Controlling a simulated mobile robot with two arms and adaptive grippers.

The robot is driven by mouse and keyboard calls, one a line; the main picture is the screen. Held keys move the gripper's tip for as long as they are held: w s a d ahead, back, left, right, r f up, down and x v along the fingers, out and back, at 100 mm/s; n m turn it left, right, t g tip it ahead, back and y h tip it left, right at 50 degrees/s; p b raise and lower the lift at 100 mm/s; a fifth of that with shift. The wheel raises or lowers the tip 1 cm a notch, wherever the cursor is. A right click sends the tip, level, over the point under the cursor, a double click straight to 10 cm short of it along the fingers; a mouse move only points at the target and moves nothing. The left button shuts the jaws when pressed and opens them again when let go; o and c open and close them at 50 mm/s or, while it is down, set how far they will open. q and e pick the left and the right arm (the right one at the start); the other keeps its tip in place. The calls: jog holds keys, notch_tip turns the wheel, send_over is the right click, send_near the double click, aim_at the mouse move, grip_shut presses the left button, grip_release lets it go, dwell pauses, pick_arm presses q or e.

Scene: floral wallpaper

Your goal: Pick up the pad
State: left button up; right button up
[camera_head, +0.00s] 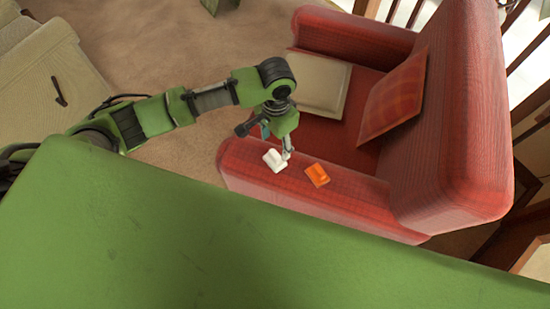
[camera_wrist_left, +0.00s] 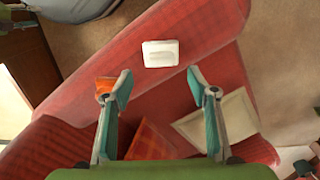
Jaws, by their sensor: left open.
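A small white box-like item (camera_head: 274,160) and a small orange item (camera_head: 317,175) lie on the near armrest of the red armchair (camera_head: 470,150). I cannot tell for sure which one is the pad. My left gripper (camera_head: 279,151) is just above the armrest, beside the white item. In the left wrist view my left gripper (camera_wrist_left: 157,84) is open, with nothing between its fingers. The white item (camera_wrist_left: 160,54) shows just beyond the fingertips, roughly centred between them. The orange item (camera_wrist_left: 104,84) is partly hidden behind the left-hand finger. My right gripper is out of view.
A beige cushion (camera_head: 319,84) and a red plaid cushion (camera_head: 394,95) lie on the armchair. A beige sofa (camera_head: 50,80) with a small dark item (camera_head: 59,92) on it stands at the left. Carpet (camera_head: 150,45) lies open between them.

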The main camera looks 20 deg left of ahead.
aim_at(275, 154)
pick_arm(q)
notch_tip(275, 154, down, 7)
jog(key=shift+a+f, duration=0.15)
jog(key=shift+f, duration=0.05)
jog(key=c, duration=1.2)
